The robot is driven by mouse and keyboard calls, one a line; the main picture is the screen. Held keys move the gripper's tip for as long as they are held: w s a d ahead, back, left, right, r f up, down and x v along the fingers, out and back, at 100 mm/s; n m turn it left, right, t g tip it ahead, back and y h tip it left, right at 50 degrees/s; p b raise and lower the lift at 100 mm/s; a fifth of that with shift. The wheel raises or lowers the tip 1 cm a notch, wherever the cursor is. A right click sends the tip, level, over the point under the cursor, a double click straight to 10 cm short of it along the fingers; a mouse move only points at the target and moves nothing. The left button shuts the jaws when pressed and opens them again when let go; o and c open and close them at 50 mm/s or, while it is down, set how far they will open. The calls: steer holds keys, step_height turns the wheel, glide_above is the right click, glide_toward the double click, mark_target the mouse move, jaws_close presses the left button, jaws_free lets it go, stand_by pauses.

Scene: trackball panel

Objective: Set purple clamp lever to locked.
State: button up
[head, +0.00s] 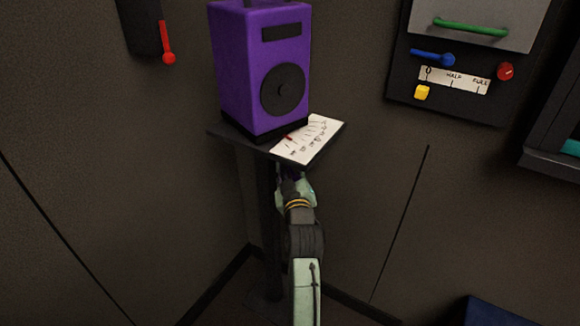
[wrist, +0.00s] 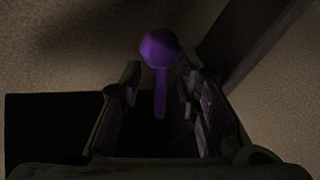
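The purple clamp lever (wrist: 160,48) shows in the wrist view as a rounded knob with a thin stem running down the picture. Its knob is near the tips of my gripper (wrist: 159,82), and its stem lies between the two fingers. The fingers are apart, with a visible gap on each side of the stem. In the head view my gripper (head: 294,182) is just under the small shelf, and only a sliver of purple shows there. The lever's pivot and its position marks cannot be made out.
A purple speaker-like box (head: 245,70) stands on the dark shelf (head: 228,137) on a post. A white scale card (head: 312,140) with a red pointer lies beside it. A wall panel (head: 440,104) with coloured controls is at upper right. A red lever (head: 168,55) hangs at upper left.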

jaws_close()
stand_by(0.4)
stand_by(0.5)
